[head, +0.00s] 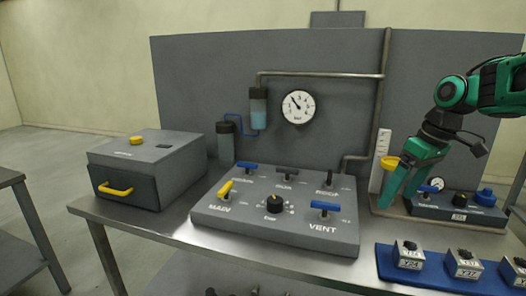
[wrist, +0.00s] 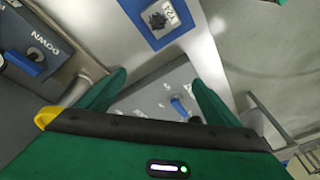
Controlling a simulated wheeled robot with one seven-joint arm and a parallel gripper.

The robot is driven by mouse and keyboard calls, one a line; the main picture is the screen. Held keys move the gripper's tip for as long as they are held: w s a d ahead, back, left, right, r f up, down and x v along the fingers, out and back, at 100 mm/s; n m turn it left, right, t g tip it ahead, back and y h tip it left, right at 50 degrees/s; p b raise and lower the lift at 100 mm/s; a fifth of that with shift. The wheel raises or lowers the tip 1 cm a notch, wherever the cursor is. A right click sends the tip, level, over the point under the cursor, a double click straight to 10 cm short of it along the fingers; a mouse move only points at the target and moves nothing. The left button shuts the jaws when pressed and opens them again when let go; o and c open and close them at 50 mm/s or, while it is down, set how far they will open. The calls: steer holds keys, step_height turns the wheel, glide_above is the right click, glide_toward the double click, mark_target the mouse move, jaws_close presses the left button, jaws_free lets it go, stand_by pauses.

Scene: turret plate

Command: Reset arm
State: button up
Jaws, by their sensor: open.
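My gripper (head: 398,196) is green and points down at the right of the bench in the head view. Its two fingers are apart with nothing between them. It is above the right end of the bench, beside a small dark panel (head: 455,209) with a gauge and blue controls. In the wrist view the fingers of my gripper (wrist: 160,78) are spread, with a grey panel and a blue lever (wrist: 178,105) visible beyond them. Whether the fingers touch anything below is hard to tell.
A grey control panel (head: 215,213) with levers and a knob stands mid-bench. A grey box (head: 180,165) with a yellow handle is at left. A blue mat (head: 400,272) with several labelled blocks lies front right.

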steer(key=s+d+f+m, duration=0.2)
steer(key=s+f+m, duration=0.1)
steer(key=s, duration=0.6)
steer(key=s+d+f+m+g+h, duration=0.1)
steer(key=s+f+m, duration=0.3)
steer(key=s, duration=0.5)
steer(key=s+d+f+m+h, duration=0.1)
steer(key=s+d+f+m, duration=0.3)
steer(key=s, duration=0.5)
steer(key=shift+s+f+m+g, duration=0.2)
steer(key=shift+s+m+g, duration=0.1)
steer(key=shift+m, duration=0.4)
